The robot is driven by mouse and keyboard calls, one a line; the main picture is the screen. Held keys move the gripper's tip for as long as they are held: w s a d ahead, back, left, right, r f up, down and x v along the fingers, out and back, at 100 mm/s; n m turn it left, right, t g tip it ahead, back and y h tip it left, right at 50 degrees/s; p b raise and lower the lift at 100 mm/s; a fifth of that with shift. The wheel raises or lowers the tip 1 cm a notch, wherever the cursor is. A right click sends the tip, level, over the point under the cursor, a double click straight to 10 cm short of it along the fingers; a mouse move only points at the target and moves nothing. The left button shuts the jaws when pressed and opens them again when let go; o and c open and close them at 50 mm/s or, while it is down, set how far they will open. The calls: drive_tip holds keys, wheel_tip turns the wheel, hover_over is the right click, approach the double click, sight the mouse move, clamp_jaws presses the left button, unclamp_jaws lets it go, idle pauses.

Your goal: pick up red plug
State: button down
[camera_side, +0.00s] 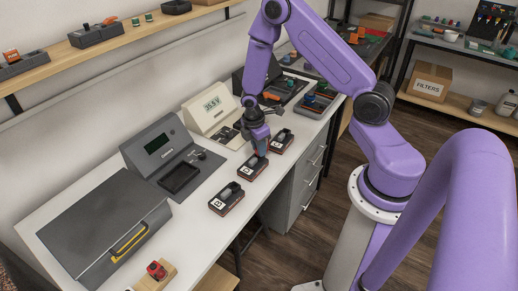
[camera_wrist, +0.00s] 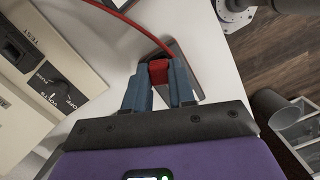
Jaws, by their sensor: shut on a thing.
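The red plug (camera_wrist: 158,72) sits between the two blue-grey fingertips of my gripper (camera_wrist: 160,82) in the wrist view. My gripper is shut on it. A red cable (camera_wrist: 138,27) runs from the plug up and to the left. In the side view my gripper (camera_side: 259,148) points down just above the middle of three small dark blocks (camera_side: 252,170) on the white bench. The plug cannot be made out there. Whether the plug still touches the block cannot be told.
Two similar blocks stand nearby, one labelled (camera_side: 226,200) and one farther back (camera_side: 281,142). A cream meter (camera_side: 207,108) and a grey instrument (camera_side: 158,145) stand left of my gripper. A dark grey case (camera_side: 105,225) lies at the front left. Bare white bench (camera_side: 205,180) shows between them.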

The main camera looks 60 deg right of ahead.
drive_tip(key=shift+r, duration=1.4)
drive_tip(key=s+a+r, duration=0.3)
drive_tip(key=s+r, duration=0.7)
drive_tip(key=s, duration=0.3)
drive_tip(key=shift+s+a, duration=0.25)
drive_tip(key=shift+a, duration=0.05)
